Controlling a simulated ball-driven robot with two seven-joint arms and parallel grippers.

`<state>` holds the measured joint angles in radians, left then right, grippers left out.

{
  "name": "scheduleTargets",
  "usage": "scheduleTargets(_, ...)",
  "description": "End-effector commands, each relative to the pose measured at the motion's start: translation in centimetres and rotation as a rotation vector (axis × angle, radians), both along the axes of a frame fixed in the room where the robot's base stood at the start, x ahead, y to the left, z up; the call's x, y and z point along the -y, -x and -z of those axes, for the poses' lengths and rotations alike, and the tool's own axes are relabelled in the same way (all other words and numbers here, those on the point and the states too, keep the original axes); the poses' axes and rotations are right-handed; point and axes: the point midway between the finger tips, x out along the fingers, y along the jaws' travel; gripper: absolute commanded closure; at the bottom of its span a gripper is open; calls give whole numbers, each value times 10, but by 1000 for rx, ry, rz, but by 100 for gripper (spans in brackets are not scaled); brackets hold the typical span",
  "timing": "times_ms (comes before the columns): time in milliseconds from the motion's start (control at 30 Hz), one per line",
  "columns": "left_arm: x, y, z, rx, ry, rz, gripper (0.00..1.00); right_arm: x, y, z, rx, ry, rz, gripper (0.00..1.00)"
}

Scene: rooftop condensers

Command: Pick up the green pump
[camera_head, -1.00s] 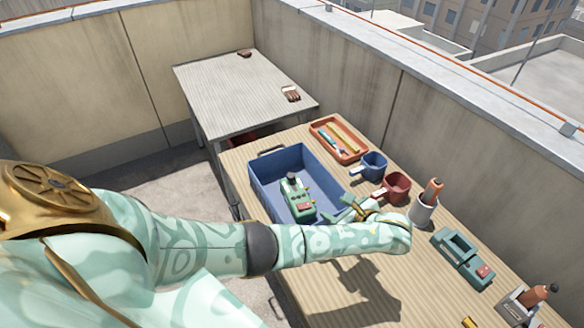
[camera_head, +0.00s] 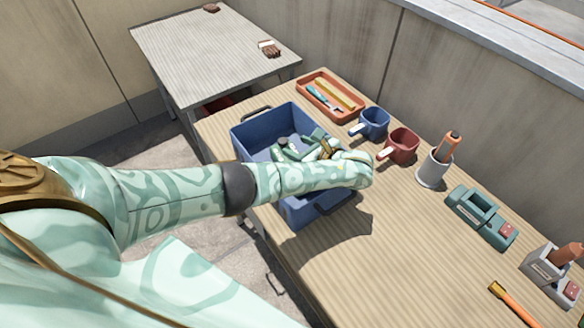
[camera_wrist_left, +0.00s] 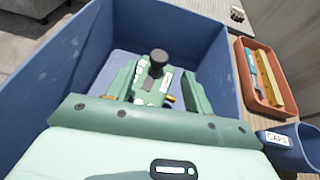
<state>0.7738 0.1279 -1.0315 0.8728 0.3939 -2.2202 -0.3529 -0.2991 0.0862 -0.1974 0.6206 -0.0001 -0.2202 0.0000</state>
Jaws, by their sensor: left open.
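The green pump (camera_head: 292,146) with a dark round knob lies inside the blue crate (camera_head: 266,126). In the head view my left gripper (camera_head: 301,147) reaches down into the crate from the right and hides much of the pump. In the left wrist view the pump (camera_wrist_left: 152,86) shows between the two green fingers of the open left gripper (camera_wrist_left: 157,88), its black knob pointing toward the far crate wall. Its lower part is hidden behind the gripper's body. I cannot tell whether the fingers touch it. My right gripper is not in view.
An orange tray (camera_head: 330,95) with tools, a blue mug (camera_head: 372,124), a red mug (camera_head: 402,146), a grey cup (camera_head: 434,170) and a green handled device (camera_head: 481,216) line the table's wall side.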

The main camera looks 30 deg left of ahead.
Motion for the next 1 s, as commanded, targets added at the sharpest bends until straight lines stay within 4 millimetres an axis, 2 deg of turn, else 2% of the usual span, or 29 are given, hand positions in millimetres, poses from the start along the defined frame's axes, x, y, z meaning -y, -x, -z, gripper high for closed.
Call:
scheduleTargets(33,-10,-3,8,-1,-2,-1,48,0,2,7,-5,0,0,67)
scheduleTargets(100,-20,-6,12,0,-1,-1,48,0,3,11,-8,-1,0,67)
scheduleTargets(267,-33,-9,16,0,0,0,48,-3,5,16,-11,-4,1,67)
scheduleTargets(567,-74,-19,32,-2,-1,1,48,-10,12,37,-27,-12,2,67)
scheduleTargets(867,-79,-21,31,-1,2,1,48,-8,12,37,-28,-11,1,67)
scheduleTargets(1000,-79,-21,31,-1,2,1,87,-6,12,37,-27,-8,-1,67)
